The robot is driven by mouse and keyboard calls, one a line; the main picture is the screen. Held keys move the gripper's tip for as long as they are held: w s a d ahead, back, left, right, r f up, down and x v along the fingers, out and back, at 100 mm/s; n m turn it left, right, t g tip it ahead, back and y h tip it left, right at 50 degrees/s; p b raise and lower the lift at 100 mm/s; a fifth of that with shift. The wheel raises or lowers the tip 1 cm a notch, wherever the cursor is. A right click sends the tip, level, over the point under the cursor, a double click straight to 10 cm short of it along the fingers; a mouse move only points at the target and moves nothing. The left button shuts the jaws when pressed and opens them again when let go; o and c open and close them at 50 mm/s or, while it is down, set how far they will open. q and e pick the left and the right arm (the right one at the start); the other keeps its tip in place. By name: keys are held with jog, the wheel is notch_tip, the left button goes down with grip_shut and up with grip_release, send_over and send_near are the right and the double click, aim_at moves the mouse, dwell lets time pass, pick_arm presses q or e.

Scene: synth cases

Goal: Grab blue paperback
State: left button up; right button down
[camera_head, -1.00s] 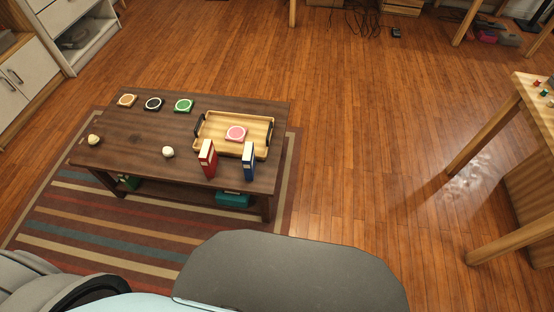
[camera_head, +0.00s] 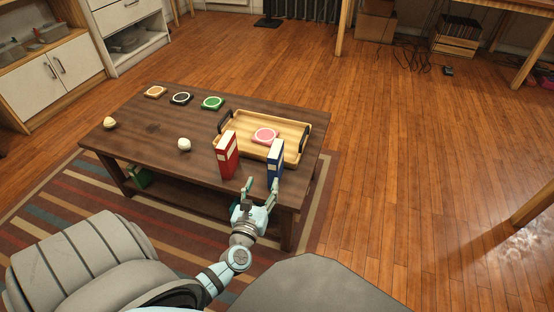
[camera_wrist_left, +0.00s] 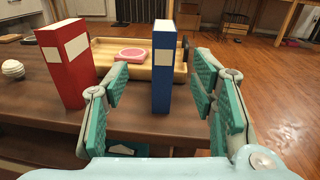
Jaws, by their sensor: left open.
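The blue paperback (camera_head: 275,163) stands upright near the front right edge of the dark wooden table, in front of the tray. In the left wrist view the blue paperback (camera_wrist_left: 163,77) shows between the spread fingers, farther out. My left gripper (camera_head: 261,186) is open and empty, just in front of the table's near edge. Its fingers also show in the left wrist view (camera_wrist_left: 158,108), apart from the book. My right gripper is not in view.
A red book (camera_head: 227,155) stands upright just left of the blue one. A wooden tray (camera_head: 238,119) with black handles holds a pink coaster (camera_head: 265,135). A white ball (camera_head: 184,145) and several coasters lie farther left. Floor right of the table (camera_head: 163,129) is clear.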

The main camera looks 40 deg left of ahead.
aim_at(276, 148)
pick_arm(q)
jog(key=shift+m, duration=0.3)
jog(key=x, duration=0.4)
jog(key=r+b+x, duration=0.1)
jog(key=x, duration=0.4)
jog(key=b+x, duration=0.1)
jog(key=x, duration=0.4)
jog(key=shift+w+d+r, duration=0.25)
jog(key=shift+w+r, duration=0.05)
jog(key=shift+r, duration=0.1)
jog(key=shift+w, duration=0.1)
jog(key=shift+r, duration=0.1)
grip_shut()
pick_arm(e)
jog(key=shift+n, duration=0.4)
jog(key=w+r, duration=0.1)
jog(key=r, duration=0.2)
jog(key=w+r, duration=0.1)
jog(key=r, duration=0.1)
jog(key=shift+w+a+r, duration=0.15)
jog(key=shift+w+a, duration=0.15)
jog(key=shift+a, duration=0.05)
